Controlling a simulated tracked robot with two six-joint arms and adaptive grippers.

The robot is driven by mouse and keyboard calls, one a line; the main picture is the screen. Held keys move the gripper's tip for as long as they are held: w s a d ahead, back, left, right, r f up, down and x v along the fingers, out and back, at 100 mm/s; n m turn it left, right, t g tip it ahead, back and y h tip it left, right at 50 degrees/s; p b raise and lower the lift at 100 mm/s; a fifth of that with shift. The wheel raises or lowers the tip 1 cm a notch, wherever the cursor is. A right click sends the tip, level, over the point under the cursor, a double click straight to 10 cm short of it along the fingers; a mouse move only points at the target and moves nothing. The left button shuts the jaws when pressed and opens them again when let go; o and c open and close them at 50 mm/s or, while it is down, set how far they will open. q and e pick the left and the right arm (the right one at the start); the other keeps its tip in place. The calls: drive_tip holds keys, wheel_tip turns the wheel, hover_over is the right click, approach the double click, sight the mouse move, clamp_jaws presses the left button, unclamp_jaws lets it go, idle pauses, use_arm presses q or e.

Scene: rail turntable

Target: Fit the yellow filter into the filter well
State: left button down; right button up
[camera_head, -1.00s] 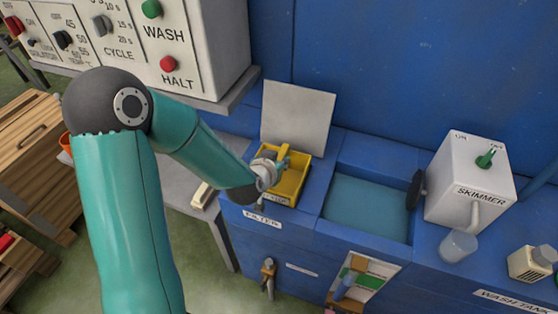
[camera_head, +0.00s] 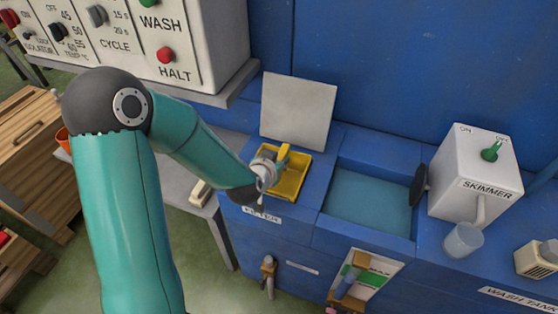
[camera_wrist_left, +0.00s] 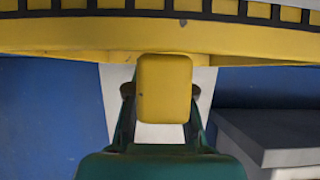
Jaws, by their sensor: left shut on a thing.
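The yellow filter (camera_head: 290,184) is a shallow yellow tray at the filter well (camera_head: 311,192), the opening in the blue bench above the FILTER label. I cannot tell whether it sits fully down in the well. My left gripper (camera_head: 280,160) is at the filter's left rear part, shut on its yellow tab. In the left wrist view the tab (camera_wrist_left: 164,90) is between the green fingers of the gripper (camera_wrist_left: 162,118), and the filter's yellow edge with a dark grid (camera_wrist_left: 160,38) crosses the top. My right gripper is out of view.
A pale raised lid (camera_head: 298,112) stands behind the well. A tank of blue-green liquid (camera_head: 368,203) lies to its right, then the white SKIMMER box (camera_head: 470,175) with a clear cup (camera_head: 463,241). The white control panel (camera_head: 190,50) overhangs at the left.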

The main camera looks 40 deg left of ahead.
use_arm(q)
drive_tip(key=shift+f+b, duration=0.6)
drive_tip(key=shift+f, duration=0.05)
drive_tip(key=c, duration=0.9)
unclamp_jaws()
drive_tip(key=shift+r, duration=0.1)
wheel_tip(320, 180, up, 10)
drive_tip(key=shift+f, duration=0.1)
drive_tip(key=shift+f, duration=0.1)
